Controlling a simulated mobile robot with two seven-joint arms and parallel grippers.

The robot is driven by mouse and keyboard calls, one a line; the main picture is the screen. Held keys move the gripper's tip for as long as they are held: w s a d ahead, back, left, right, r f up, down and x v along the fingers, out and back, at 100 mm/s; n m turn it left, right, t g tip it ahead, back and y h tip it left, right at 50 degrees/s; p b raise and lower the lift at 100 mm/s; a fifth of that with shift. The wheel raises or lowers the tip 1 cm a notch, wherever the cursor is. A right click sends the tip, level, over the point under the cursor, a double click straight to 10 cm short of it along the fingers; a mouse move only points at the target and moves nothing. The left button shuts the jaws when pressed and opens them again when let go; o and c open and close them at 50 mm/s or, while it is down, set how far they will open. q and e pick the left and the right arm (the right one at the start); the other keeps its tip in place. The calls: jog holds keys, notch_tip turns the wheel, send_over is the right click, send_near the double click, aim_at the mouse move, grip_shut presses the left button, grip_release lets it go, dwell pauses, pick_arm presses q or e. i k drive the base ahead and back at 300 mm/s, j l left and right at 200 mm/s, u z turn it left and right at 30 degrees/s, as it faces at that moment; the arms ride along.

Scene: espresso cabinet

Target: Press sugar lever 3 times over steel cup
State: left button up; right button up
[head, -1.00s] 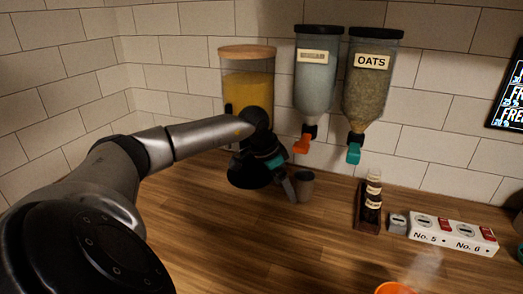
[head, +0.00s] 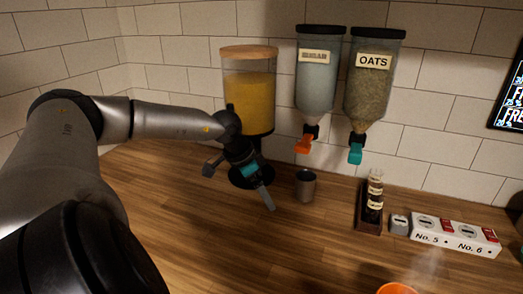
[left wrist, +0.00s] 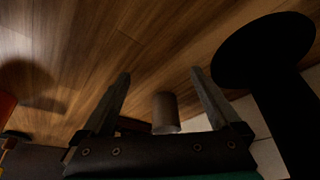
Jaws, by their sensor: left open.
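The steel cup (head: 306,187) stands upright on the wooden counter, below the sugar dispenser (head: 316,85) with the pale contents and blurred label. The dispenser's orange lever (head: 304,145) hangs above the cup. My left gripper (head: 238,187) is open and empty, left of the cup and apart from it, in front of the yellow-filled dispenser's black base. In the left wrist view the cup (left wrist: 165,112) shows between the two spread fingers (left wrist: 160,74). The cup's inside cannot be made out. My right gripper is not in view.
The oats dispenser (head: 372,85) with a teal lever hangs right of the sugar. The yellow-filled dispenser (head: 250,90) stands behind my left gripper. A dark rack (head: 370,210) and a white numbered block (head: 455,236) are at right. An orange-rimmed vessel (head: 397,288) is at the front.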

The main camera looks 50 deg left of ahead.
aim_at(303, 146)
jog(key=u, duration=1.35)
